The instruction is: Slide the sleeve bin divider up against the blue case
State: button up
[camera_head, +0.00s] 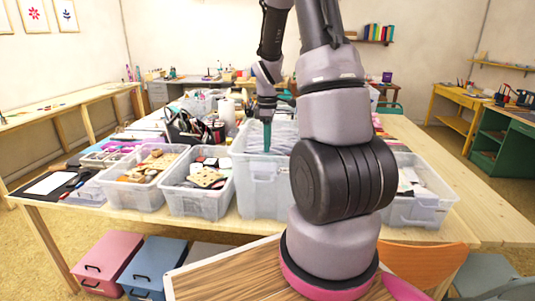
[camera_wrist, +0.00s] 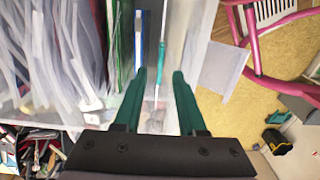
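A large clear bin (camera_head: 262,190) stands on the table and holds upright clear sleeves (camera_wrist: 60,50), packed to the left in the wrist view. A thin upright panel with a teal strip (camera_wrist: 162,55) stands to their right; it looks like the sleeve bin divider. A narrow blue and white edge (camera_wrist: 138,45), likely the blue case, stands just left of it with a gap between. My gripper (camera_wrist: 160,75) is open, its green fingers on either side of the divider's line; contact cannot be told. In the head view my gripper (camera_head: 267,135) points down into the bin; its fingertips are partly hidden.
Clear bins of craft items (camera_head: 200,190) stand left of the large bin, and another bin (camera_head: 420,200) stands to its right behind my arm. The bin's right wall (camera_wrist: 200,35) lies close to my right finger. Beyond it are floor and pink furniture legs (camera_wrist: 270,83).

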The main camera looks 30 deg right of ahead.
jog(key=shift+f, duration=2.15)
grip_shut()
